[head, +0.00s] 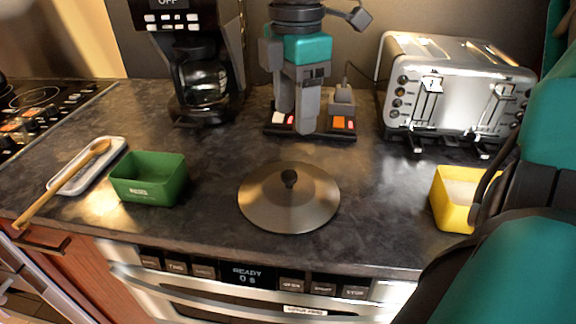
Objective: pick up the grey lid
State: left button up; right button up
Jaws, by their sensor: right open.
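The grey lid (262,204) is a round, shallow metal dome with a small black knob on top. It lies knob up on the dark counter, near the front edge. My right gripper (296,118) hangs fingers down behind the lid, at the upper middle of the view. It is open, with nothing seen between its fingers, and appears apart from the lid. My left gripper is not in view.
A green container (148,180) stands left of the lid, a yellow one (452,200) right. A spoon rest (72,180) holds a wooden spoon (60,190). A coffee maker (190,60), an appliance base (342,122) and a toaster (450,85) line the back.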

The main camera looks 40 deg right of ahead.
jog(key=b, duration=0.2)
send_over(291, 173)
jog(key=f, duration=0.6)
jog(key=shift+d+f, duration=0.2)
jog(key=shift+d, duration=0.05)
jog(key=shift+f, duration=0.95)
jog(key=f, duration=0.1)
jog(key=f+b, duration=0.1)
jog(key=f, duration=0.1)
jog(key=shift+a+f+b, duration=0.3)
jog(key=shift+f+b, duration=0.05)
jog(key=shift+b, duration=0.05)
jog(key=shift+f, duration=0.45)
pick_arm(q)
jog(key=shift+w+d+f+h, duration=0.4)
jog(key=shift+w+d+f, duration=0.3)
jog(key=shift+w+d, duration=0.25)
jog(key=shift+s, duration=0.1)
pick_arm(e)
jog(key=shift+c, duration=0.4)
